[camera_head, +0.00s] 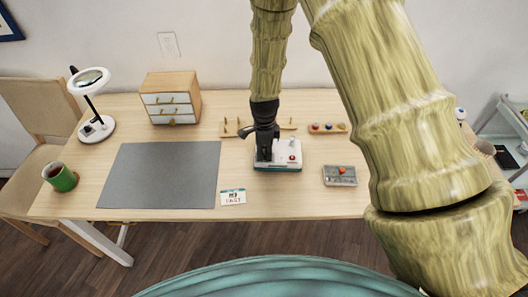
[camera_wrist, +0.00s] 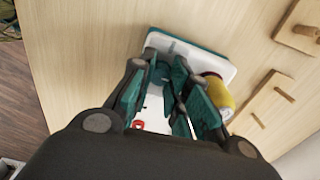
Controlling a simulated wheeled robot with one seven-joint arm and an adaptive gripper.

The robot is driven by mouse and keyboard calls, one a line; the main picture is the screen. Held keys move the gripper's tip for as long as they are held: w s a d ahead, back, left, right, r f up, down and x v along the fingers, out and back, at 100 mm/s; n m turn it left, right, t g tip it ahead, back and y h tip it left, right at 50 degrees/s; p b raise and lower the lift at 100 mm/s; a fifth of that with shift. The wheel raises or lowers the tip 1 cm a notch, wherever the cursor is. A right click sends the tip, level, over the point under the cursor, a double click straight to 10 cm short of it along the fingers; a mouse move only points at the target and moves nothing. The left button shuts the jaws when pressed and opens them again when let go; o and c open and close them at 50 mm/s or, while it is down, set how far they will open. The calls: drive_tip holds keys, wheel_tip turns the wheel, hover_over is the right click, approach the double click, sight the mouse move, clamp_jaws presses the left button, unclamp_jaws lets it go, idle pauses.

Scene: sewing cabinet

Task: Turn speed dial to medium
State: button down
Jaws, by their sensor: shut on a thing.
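A small white machine with a teal base (camera_head: 285,164) stands on the table. It also shows in the wrist view (camera_wrist: 200,58) under my fingers. A red round part (camera_head: 292,157) is on its top right, and it shows as a small red mark in the wrist view (camera_wrist: 138,125). My gripper (camera_head: 264,155) points down at the left part of the machine's top. In the wrist view my gripper's teal fingers (camera_wrist: 167,80) close in over the white top. The speed dial is hidden between the fingertips, so its setting cannot be read.
A yellow spool-like cylinder (camera_wrist: 216,92) is close beside my right finger. Wooden peg racks (camera_head: 238,129) stand behind the machine. A grey tray (camera_head: 340,176) is to its right, a lettered card (camera_head: 233,197) in front, and a grey mat (camera_head: 160,175) to the left.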

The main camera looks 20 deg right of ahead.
drive_tip(key=shift+n, duration=0.3)
drive_tip(key=n, duration=0.3)
drive_tip(key=shift+n, duration=0.3)
drive_tip(key=n, duration=0.4)
drive_tip(key=shift+n, duration=0.3)
drive_tip(key=n, duration=0.4)
drive_tip(key=shift+n, duration=2.4)
drive_tip(key=c, duration=1.3)
unclamp_jaws()
